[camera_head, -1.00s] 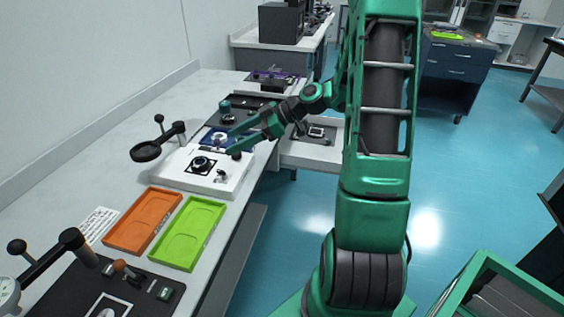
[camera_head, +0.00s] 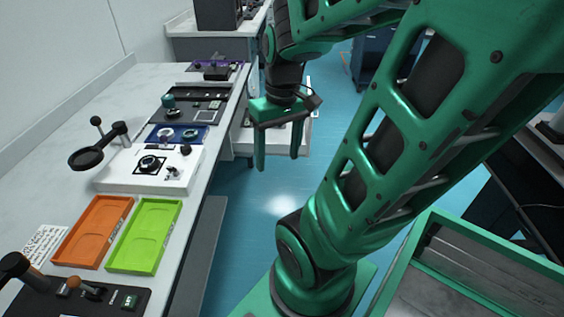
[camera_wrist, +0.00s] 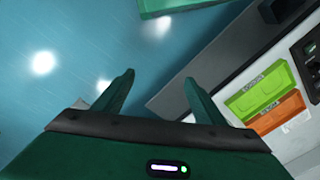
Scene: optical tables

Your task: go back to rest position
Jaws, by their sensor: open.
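My green gripper (camera_head: 279,160) hangs with its fingers pointing down over the blue floor, to the right of the long white table (camera_head: 195,187). Its two fingers are apart and nothing is between them. In the wrist view my gripper (camera_wrist: 158,82) is also open and empty, with floor and the table's edge beyond the fingertips. My arm is bent high over the floor, clear of the table top.
On the table are an orange tray (camera_head: 92,232), a lime green tray (camera_head: 143,236), a white device (camera_head: 143,178), a magnifier on an arm (camera_head: 86,159) and a black control panel (camera_head: 75,300).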

